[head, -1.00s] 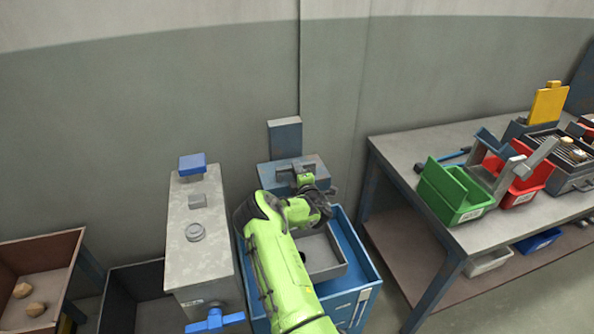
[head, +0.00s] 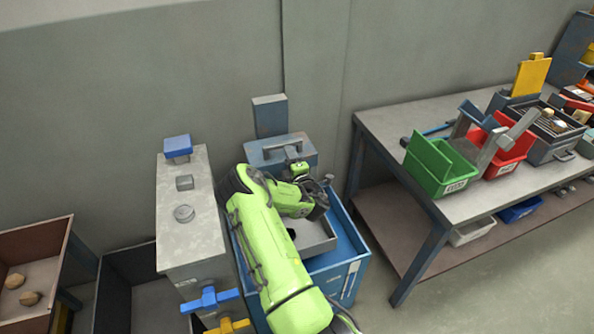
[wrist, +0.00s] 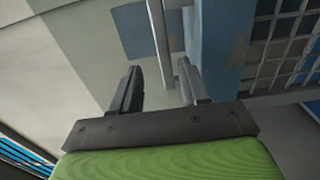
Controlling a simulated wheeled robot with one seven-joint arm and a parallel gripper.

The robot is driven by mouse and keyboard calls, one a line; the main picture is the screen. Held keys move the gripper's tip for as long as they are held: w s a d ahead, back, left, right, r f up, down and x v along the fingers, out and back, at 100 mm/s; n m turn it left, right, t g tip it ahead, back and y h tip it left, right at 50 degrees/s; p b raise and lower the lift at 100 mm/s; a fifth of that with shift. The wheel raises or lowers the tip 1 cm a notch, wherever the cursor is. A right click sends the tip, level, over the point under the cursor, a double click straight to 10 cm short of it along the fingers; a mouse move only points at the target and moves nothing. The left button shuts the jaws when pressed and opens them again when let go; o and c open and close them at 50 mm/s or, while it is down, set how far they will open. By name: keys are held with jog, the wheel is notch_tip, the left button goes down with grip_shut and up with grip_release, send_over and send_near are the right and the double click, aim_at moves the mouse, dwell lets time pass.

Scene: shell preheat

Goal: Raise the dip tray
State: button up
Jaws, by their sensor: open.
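A blue-grey block with a bar handle (head: 283,147) stands at the back of a blue open-topped cabinet (head: 352,255). A grey tray (head: 318,247) sits inside the cabinet, partly hidden by my green arm; I take it for the dip tray. My gripper (head: 297,166) is beside the handle's right, front side in the head view; its fingers are hard to make out there. In the wrist view my gripper (wrist: 160,85) is open, two dark fingers apart. A thin pale bar (wrist: 160,45) runs into the gap between them; contact cannot be told.
A grey cabinet (head: 205,235) with a blue cap and a blue valve handle (head: 210,299) stands close on the left. A bench (head: 385,125) on the right holds a green bin (head: 437,168) and a red bin (head: 505,150). Dark and brown bins stand lower left.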

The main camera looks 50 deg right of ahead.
jog(key=v, duration=0.9)
jog(key=shift+s, duration=0.25)
jog(key=shift+a, duration=0.1)
